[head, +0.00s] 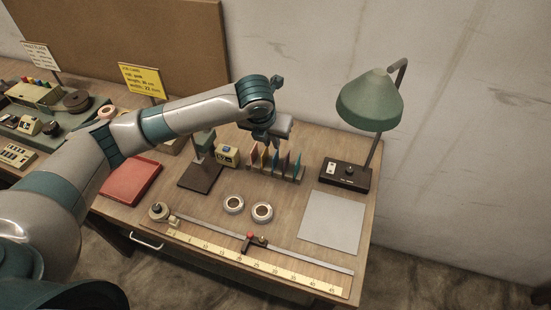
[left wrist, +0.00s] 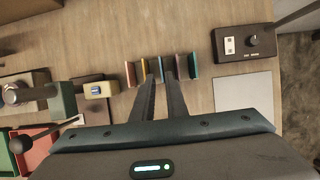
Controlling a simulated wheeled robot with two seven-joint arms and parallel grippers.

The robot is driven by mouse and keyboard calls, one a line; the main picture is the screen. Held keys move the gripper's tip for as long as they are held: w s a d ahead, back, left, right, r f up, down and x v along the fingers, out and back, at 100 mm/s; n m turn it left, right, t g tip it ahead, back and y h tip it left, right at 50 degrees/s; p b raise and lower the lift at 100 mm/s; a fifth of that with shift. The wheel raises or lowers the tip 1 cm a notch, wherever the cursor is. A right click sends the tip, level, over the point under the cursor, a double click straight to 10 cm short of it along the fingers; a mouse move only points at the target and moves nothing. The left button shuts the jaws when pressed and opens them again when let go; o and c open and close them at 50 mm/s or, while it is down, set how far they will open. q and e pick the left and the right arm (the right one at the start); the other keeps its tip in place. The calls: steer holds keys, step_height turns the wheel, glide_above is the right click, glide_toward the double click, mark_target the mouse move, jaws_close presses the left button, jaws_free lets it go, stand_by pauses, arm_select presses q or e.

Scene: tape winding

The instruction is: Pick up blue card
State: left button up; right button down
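The blue card (head: 286,162) stands upright in a row of several coloured cards in a rack (head: 291,177) on the table. Its neighbours in the head view include a yellow card (head: 263,157) and a teal card (head: 297,166). My left gripper (head: 266,146) points down over the row, close above the card tops. In the left wrist view its two fingers (left wrist: 160,76) are apart with a narrow gap, and no card is clearly held between them. My right gripper is not in view.
A green lamp (head: 370,102) with a dark base stands right of the cards. A yellow device (head: 227,155) is on their left. Two tape rolls (head: 262,212), a ruler (head: 250,262) and a grey sheet (head: 332,222) lie in front. A red tray (head: 130,181) is further left.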

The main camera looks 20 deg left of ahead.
mark_target(275, 157)
arm_select(q)
steer(key=p+x, duration=0.1)
steer(key=x, duration=0.4)
steer(key=shift+w+f, duration=0.1)
steer(key=shift+f, duration=0.3)
steer(key=shift+f+p, duration=0.6)
steer(key=shift+p, duration=0.2)
steer(key=x, duration=0.1)
steer(key=p+x, duration=0.1)
steer(key=x, duration=0.1)
steer(key=shift+s, duration=0.3)
steer(key=shift+w+f, duration=0.25)
steer(key=shift+f, duration=0.35)
steer(key=shift+c, duration=0.7)
jaws_close()
